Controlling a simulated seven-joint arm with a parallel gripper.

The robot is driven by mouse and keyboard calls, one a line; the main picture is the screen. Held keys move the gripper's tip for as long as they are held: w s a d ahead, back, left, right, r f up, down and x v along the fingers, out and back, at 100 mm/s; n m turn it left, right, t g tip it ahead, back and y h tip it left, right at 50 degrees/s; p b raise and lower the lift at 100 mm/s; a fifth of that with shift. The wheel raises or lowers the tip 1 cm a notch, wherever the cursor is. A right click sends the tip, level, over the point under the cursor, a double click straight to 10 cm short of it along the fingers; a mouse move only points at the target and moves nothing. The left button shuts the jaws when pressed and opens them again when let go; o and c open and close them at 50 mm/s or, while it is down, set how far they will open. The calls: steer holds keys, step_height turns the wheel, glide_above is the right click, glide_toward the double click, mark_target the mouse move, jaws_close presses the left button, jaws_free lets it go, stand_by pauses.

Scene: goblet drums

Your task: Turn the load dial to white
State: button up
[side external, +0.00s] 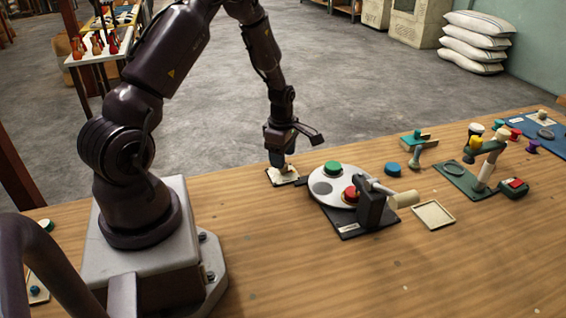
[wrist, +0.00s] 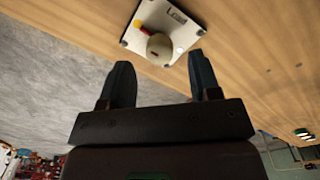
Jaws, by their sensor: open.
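The load dial is a pale round knob (wrist: 159,47) on a small white square plate (wrist: 150,20), seen in the wrist view just beyond my fingertips. A yellow dot and a red mark lie on its upper left side, and a white dot on its right. In the side view my gripper (side external: 282,163) is low over the plate (side external: 290,181), and the knob is mostly hidden.
Just right of the dial stands a white turntable (side external: 322,199) with a green knob (side external: 333,168), a red knob (side external: 351,194) and a black bracket holding a mallet. A shallow tray (side external: 433,215), a blue disc (side external: 392,169) and a green stand (side external: 463,182) lie farther right.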

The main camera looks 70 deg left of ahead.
steer(key=shift+f, duration=1.5)
steer(key=shift+c, duration=0.5)
steer(key=c, duration=0.8)
